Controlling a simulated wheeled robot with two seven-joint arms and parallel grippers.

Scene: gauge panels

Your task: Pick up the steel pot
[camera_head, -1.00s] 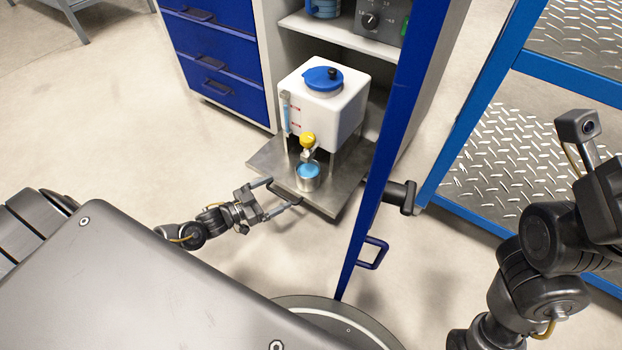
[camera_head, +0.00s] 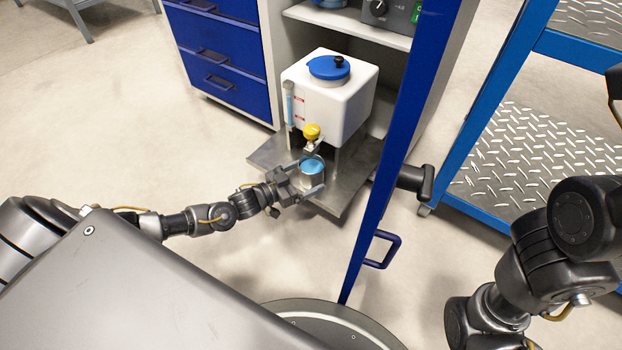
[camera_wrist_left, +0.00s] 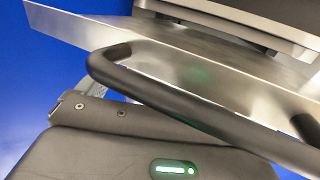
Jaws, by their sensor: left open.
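The steel pot (camera_head: 312,178) is a small round steel vessel with blue contents. It stands upright on a steel shelf (camera_head: 337,192), below the yellow-knobbed tap (camera_head: 312,133) of a white tank (camera_head: 331,105). My left gripper (camera_head: 308,182) is open in the head view, with its fingers on either side of the pot. Whether they touch it, I cannot tell. The left wrist view shows the steel shelf edge (camera_wrist_left: 190,70) and a dark bar (camera_wrist_left: 190,100); I cannot make out the pot there. My right gripper is not in view; only part of that arm shows at the right.
A blue cabinet door (camera_head: 405,130) with a handle (camera_head: 382,250) stands open just right of the shelf. A blue-framed cart (camera_head: 484,208) with tread-plate shelves is farther right. Blue drawers (camera_head: 220,47) stand behind left.

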